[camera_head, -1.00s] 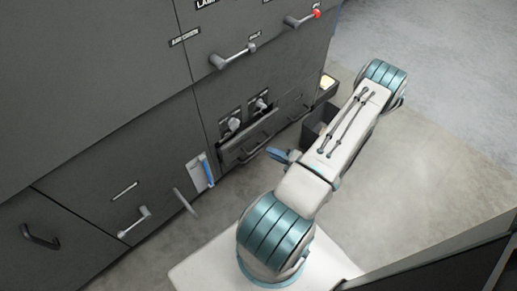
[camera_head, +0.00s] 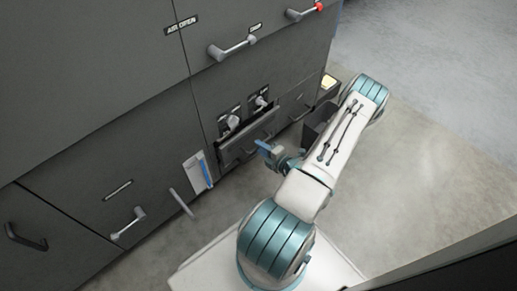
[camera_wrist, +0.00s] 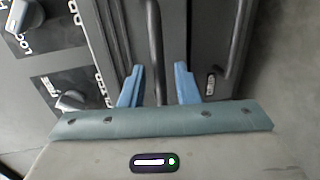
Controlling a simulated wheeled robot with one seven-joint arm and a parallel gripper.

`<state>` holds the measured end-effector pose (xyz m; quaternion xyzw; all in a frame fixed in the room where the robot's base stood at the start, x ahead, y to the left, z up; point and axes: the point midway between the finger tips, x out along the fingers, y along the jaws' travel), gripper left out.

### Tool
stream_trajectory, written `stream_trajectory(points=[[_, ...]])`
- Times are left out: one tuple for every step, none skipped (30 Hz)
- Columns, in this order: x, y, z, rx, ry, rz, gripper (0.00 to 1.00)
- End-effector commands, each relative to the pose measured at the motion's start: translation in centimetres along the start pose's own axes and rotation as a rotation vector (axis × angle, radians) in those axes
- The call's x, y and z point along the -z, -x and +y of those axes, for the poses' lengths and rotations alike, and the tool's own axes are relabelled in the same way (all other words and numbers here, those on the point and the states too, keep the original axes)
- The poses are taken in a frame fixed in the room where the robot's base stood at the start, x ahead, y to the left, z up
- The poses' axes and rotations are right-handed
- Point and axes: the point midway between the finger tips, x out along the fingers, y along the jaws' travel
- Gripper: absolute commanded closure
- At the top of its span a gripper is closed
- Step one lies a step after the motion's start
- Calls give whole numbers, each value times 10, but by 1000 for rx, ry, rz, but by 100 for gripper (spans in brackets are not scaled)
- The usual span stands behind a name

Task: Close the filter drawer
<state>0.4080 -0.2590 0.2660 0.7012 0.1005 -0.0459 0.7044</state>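The filter drawer (camera_head: 247,144) is a dark grey front below two pale knobs in the cabinet. A dark gap along its top edge suggests it stands slightly out; how far is hard to tell. My gripper (camera_head: 262,147) is just in front of and to the right of the drawer in the head view. In the wrist view my gripper (camera_wrist: 158,88) has its two blue fingers apart. A dark bar (camera_wrist: 153,35), apparently a handle, runs between them in the picture; contact cannot be told.
The dark cabinet (camera_head: 90,80) fills the left, with several lever handles such as one (camera_head: 230,48) above the drawer. A dark bin (camera_head: 318,120) stands on the floor beyond my gripper. Open floor (camera_head: 430,150) lies to the right. Another bar handle (camera_wrist: 240,40) shows in the wrist view.

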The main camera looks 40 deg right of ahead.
Motion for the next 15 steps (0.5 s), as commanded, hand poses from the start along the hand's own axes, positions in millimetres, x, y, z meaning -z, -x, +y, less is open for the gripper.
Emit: stream_trajectory(points=[[0,-7,-2,0,2,1,71],[0,-10,-1,0,2,1,71],[0,-13,-1,0,2,1,71],[0,-15,-1,0,2,1,71],[0,-16,-1,0,2,1,71],[0,-18,0,0,2,0,71],[0,-18,0,0,2,0,71],[0,-19,0,1,2,0,71],[0,-19,0,1,2,0,71],[0,-19,0,1,1,0,71],[0,-19,0,1,1,0,71],[0,-19,1,1,1,0,71],[0,-19,1,1,1,0,71],[0,-19,1,0,1,0,71],[0,-19,1,0,1,0,74]])
